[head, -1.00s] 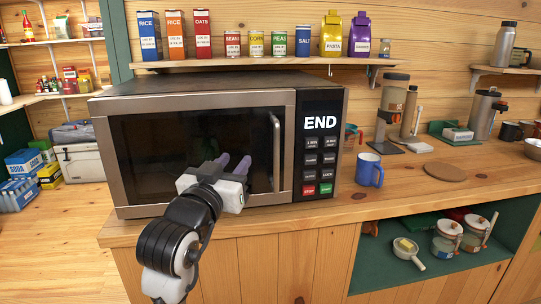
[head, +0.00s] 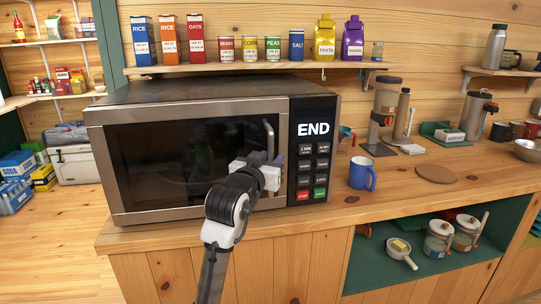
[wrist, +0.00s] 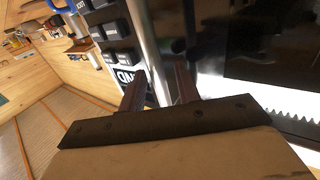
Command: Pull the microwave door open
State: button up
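The microwave (head: 200,91) stands on the wooden counter, and its dark-windowed door (head: 150,165) is closed. The upright metal door handle (head: 269,135) is at the door's right edge, beside the black END panel (head: 313,150). My gripper (head: 276,160) is at the lower half of the handle. In the wrist view the handle (wrist: 142,40) runs between the two dark fingers of my gripper (wrist: 159,88), one on each side. The fingers are apart and I see no clear grip. In the head view my gripper hides the handle's lower part.
A blue mug (head: 362,174) stands on the counter right of the microwave. A shelf (head: 250,67) with boxes and cans is above it. The counter (head: 420,165) has a round board (head: 436,174) and containers further right. The floor at the left is open.

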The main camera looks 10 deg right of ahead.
jog(key=shift+w+d, duration=0.15)
jog(key=shift+w, duration=0.1)
grip_shut()
